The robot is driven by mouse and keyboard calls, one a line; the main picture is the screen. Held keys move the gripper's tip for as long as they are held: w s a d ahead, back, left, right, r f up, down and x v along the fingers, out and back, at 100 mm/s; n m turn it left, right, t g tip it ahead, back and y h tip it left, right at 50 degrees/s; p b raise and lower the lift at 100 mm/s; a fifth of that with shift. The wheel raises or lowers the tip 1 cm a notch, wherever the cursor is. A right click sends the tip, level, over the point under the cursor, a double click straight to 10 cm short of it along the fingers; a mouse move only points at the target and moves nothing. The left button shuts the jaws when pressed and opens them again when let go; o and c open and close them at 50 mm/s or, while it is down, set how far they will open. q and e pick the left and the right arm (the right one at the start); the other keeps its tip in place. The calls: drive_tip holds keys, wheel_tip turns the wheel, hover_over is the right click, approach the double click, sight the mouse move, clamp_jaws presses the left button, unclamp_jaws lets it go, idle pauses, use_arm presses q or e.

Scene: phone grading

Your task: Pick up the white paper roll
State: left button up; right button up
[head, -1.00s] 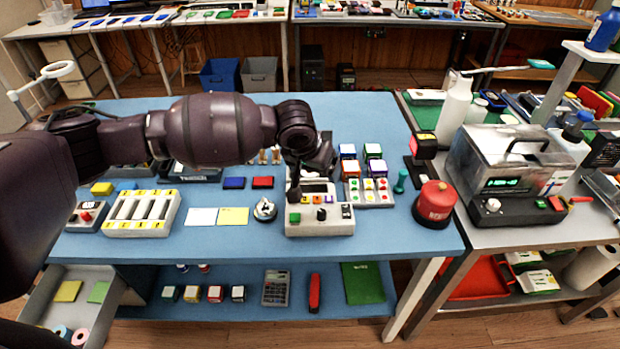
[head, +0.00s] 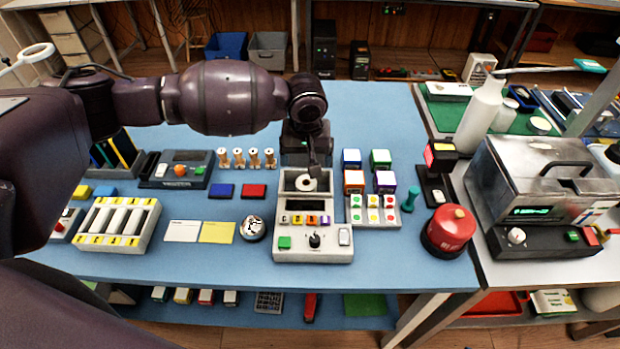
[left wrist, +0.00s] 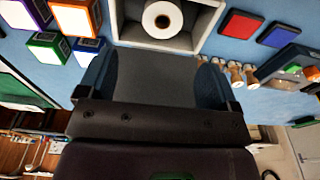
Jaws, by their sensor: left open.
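The white paper roll (head: 306,183) sits in the open bay of a grey device (head: 318,249) on the blue table. In the left wrist view the roll (left wrist: 162,20) shows end-on at the top, with a dark hole in its middle. My left gripper (head: 312,160) hangs over the back of the device, just behind the roll in the head view. Its two fingers are spread and empty in the left wrist view (left wrist: 162,80), and the roll lies beyond them, apart from them. My right gripper is not in view.
Coloured boxes (head: 383,182) and a button pad (head: 373,210) stand right of the device.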

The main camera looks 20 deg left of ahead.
sight(306, 183)
use_arm(q)
wheel_tip(306, 183, down, 5)
drive_tip(key=shift+r+b, duration=0.15)
drive_tip(key=shift+b, duration=0.3)
wheel_tip(306, 183, down, 5)
drive_tip(key=shift+a+r+b, duration=0.1)
drive_tip(key=shift+r+b, duration=0.1)
drive_tip(key=shift+b, duration=0.3)
drive_tip(key=shift+w+f, duration=0.1)
drive_tip(key=shift+f, duration=0.45)
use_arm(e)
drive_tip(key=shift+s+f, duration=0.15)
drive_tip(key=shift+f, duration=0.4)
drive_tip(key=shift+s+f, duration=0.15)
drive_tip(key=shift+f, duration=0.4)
use_arm(q)
drive_tip(key=c, duration=1)
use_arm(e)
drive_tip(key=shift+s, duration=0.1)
use_arm(q)
drive_tip(key=shift+c, duration=0.2)
